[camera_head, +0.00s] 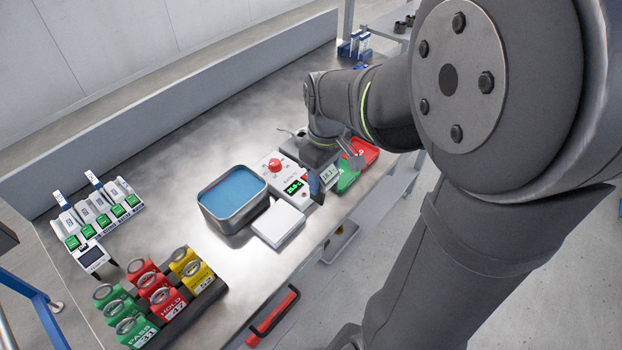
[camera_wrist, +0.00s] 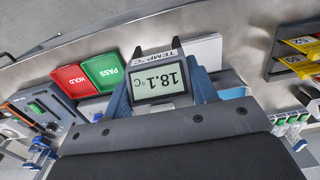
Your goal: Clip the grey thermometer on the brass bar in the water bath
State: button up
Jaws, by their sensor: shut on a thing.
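The grey thermometer (camera_head: 330,174) has a display reading 18.1 °C. It also shows in the wrist view (camera_wrist: 160,80), held between the blue fingers. My gripper (camera_head: 317,187) is shut on it, above the bench right of the water bath; the wrist view shows the gripper (camera_wrist: 165,92) close up. The water bath (camera_head: 233,221) is a grey open tank of blue water at the bench's middle. I cannot make out the brass bar in either view. The thermometer's lower part is hidden.
A control box with a red knob (camera_head: 275,166) and a white block (camera_head: 279,223) stand beside the bath. Green (camera_head: 347,179) and red (camera_head: 366,151) trays lie right of the gripper. Tags (camera_head: 168,304) stand in front left, a rack (camera_head: 105,215) behind left.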

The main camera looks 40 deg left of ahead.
jog(key=s+a, duration=0.3)
jog(key=a, duration=0.9)
send_near(233, 194)
jog(key=shift+f, duration=3.75)
jog(key=shift+f, duration=0.1)
jog(key=o, duration=1.2)
notch_tip(233, 194, up, 17)
jog(key=shift+r, duration=0.2)
